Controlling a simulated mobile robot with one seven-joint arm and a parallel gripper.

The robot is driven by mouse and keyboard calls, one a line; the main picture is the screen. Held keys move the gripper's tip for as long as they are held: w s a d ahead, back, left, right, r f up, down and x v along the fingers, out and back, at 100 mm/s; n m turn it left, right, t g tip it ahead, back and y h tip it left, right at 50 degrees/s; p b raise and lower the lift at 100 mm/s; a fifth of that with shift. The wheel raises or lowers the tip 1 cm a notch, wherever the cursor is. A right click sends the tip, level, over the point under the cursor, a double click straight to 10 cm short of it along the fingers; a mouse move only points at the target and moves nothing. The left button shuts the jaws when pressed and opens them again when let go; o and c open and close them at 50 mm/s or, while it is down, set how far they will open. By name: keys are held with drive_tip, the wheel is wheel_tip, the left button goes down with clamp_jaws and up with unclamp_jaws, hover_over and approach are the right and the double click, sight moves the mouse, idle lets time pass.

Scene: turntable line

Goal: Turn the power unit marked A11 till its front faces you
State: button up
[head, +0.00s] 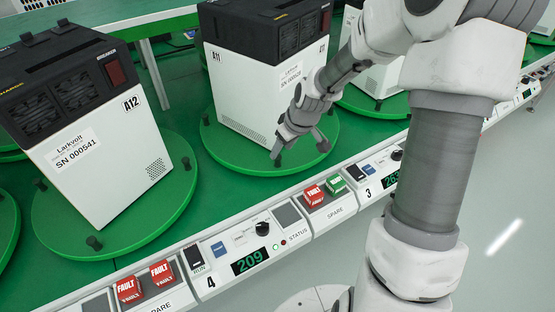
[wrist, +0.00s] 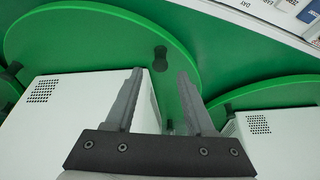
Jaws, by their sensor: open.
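The power unit marked A11 (head: 240,90), a white box with a black top, stands on a green turntable (head: 225,150) in the middle of the head view. Its A11 mark shows at the upper left of a plain white side. Another side, with fan grilles and a serial label, faces right, partly behind my arm. My gripper (head: 299,150) is low over the turntable's near right rim, beside the unit. In the wrist view, my gripper (wrist: 160,78) has its fingers apart, with a dark peg (wrist: 160,58) of the turntable (wrist: 90,30) showing between and beyond the tips. Contact cannot be told.
Unit A12 (head: 100,130) stands on its own turntable (head: 60,225) at left. Another unit (head: 375,78) is partly behind my arm. A control strip with station 4's panel (head: 240,245), red FAULT buttons (head: 145,281) and displays runs along the near edge. Grey floor lies in front.

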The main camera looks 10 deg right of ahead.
sight(278, 157)
drive_tip(key=x, duration=0.5)
drive_tip(key=shift+w+f+b, duration=0.1)
drive_tip(key=shift+f+b, duration=0.2)
drive_tip(key=shift+b, duration=0.1)
clamp_jaws()
idle(1.0)
